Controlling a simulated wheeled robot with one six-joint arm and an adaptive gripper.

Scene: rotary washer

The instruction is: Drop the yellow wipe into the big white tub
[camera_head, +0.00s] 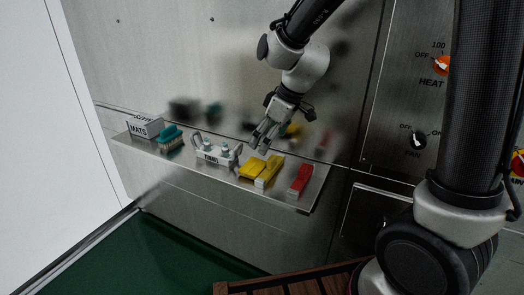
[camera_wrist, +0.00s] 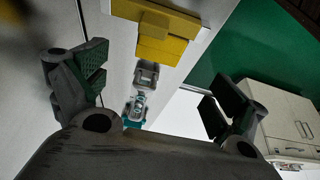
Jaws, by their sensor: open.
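The yellow wipe (camera_head: 268,172) appears as folded yellow pieces side by side on a narrow metal shelf (camera_head: 228,176); I cannot tell whether they are one stack or separate wipes. In the wrist view the yellow wipe (camera_wrist: 163,47) is at the top centre, beyond the fingertips. My gripper (camera_head: 263,138) is above the shelf, over and slightly behind the yellow pieces. In the wrist view my gripper (camera_wrist: 158,88) has its fingers wide apart with nothing between them. I cannot make out a big white tub for certain in either view.
Left of the yellow on the shelf are a white carrier with bottles (camera_head: 215,152), a teal brush (camera_head: 171,138) and a box marked MATS (camera_head: 145,128). A red piece (camera_head: 300,180) lies to the right. A metal wall (camera_head: 230,60) stands close behind. A white cabinet-like box (camera_wrist: 292,118) shows at right.

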